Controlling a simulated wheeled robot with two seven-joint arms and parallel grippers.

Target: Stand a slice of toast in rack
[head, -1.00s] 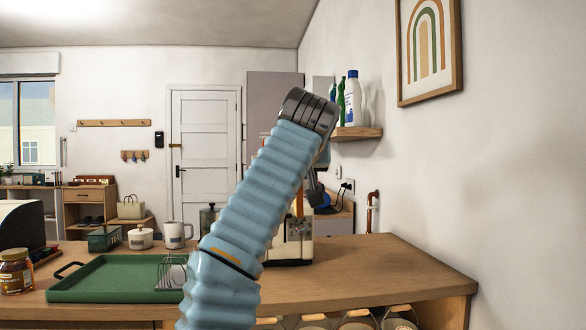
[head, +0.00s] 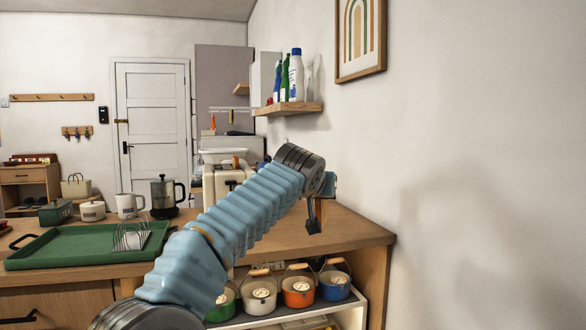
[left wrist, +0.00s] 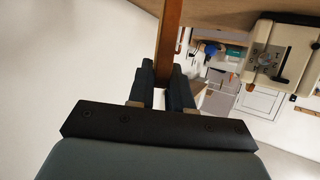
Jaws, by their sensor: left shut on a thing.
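My left gripper (head: 314,222) is at the end of my blue-sleeved arm, over the right part of the counter. In the left wrist view its fingers (left wrist: 167,82) are shut on a narrow brown strip, which looks like the slice of toast (left wrist: 170,40) seen edge-on. The wire toast rack (head: 132,237) stands on the right end of the green tray (head: 60,248), well to the left of the gripper. The cream toaster (head: 226,178) is behind my arm, partly hidden; it also shows in the left wrist view (left wrist: 283,50). My right gripper is out of view.
A French press (head: 164,197), a white mug (head: 128,204) and a lidded pot (head: 92,211) stand behind the tray. Pails (head: 298,288) sit on a shelf below the counter (head: 350,235). The wall is close on the right. The counter's right end is clear.

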